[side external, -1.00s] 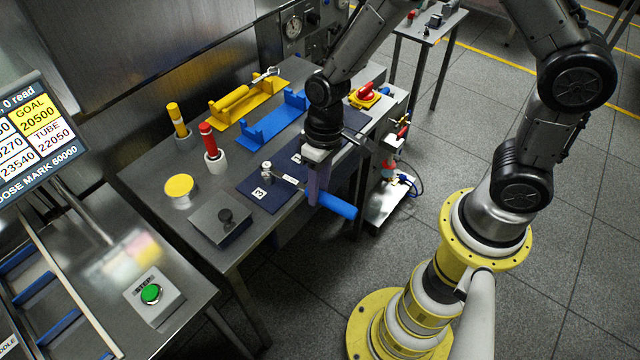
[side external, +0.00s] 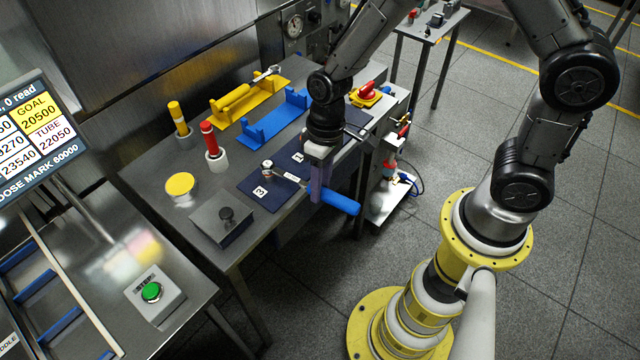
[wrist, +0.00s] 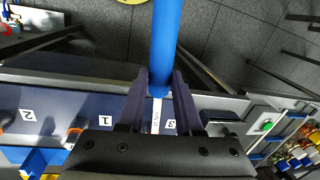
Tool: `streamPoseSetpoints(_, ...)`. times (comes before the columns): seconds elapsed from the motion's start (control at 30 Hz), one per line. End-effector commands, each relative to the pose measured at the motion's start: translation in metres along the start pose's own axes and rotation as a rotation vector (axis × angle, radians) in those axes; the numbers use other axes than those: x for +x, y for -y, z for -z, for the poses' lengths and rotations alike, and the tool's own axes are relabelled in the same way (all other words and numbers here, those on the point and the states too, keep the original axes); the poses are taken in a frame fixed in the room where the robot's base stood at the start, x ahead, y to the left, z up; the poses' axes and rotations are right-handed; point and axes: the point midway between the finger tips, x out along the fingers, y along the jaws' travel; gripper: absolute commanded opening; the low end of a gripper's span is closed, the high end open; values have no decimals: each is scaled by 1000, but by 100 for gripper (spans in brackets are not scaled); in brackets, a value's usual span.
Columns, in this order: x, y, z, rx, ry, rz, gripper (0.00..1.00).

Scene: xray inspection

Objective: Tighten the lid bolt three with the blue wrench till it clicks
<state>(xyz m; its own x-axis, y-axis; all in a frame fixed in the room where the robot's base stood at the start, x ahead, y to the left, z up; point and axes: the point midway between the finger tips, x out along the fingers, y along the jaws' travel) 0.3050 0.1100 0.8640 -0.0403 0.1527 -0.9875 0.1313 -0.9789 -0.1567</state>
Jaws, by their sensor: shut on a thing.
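The blue wrench (side external: 340,203) lies level over the front edge of the dark blue lid plate (side external: 253,203). Its metal head is at the bolt (side external: 267,166) by label 3; whether it is fully seated is too small to tell. My gripper (side external: 319,190) points down and is shut on the blue handle. In the wrist view the blue handle (wrist: 165,45) runs between the fingers of my gripper (wrist: 160,95), and the shank passes beside label 3 (wrist: 170,124). The gripper body hides the wrench head there.
A blue rack (side external: 272,128) and a yellow rack (side external: 243,103) holding a yellow wrench stand behind. A red-handled tool (side external: 208,135) and a yellow one (side external: 177,117) stand in holders to the left. A metal box with a black knob (side external: 222,218) sits left of the plate.

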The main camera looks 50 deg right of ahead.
Motion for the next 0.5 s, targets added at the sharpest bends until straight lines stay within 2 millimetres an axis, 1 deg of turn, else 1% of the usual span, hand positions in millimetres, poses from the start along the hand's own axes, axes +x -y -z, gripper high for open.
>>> streamPoseSetpoints(0.5, -4, 0, 0, -2, -2, 0, 0)
